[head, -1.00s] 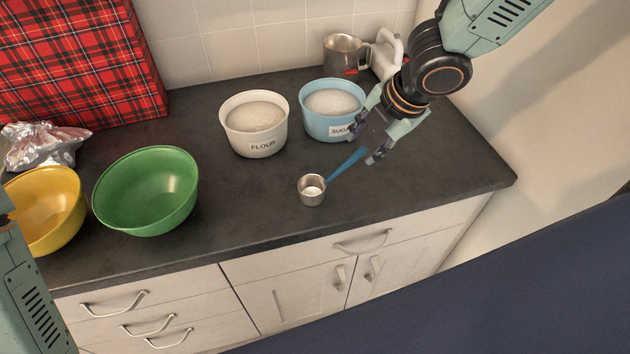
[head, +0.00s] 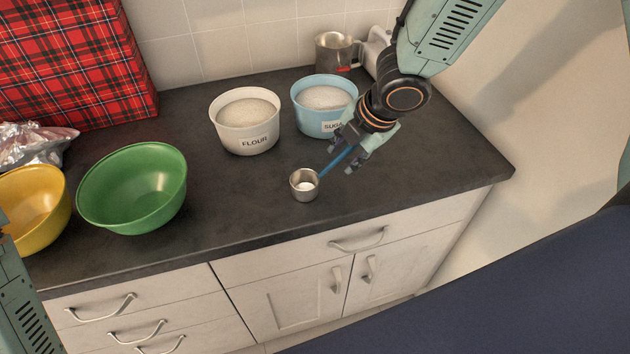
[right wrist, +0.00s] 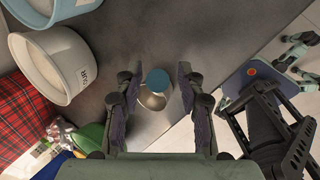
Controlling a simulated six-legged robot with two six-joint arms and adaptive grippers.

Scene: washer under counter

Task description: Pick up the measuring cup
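The measuring cup (head: 304,185) is a small metal cup with a blue handle, standing upright on the dark counter near its front edge. It holds something white. Its handle points up and right toward my right gripper (head: 353,157). In the right wrist view, the right gripper (right wrist: 157,90) is open, with the blue end of the handle (right wrist: 157,80) between its fingers and a gap on each side. The metal cup (right wrist: 153,101) shows just beyond the handle. My left gripper is out of view; only part of the left arm shows.
The flour bowl (head: 245,136) and blue sugar bowl (head: 315,117) stand behind the cup. A metal jug (head: 333,55) is at the back. Green (head: 135,200) and yellow (head: 30,210) bowls stand left. The counter around the cup is clear.

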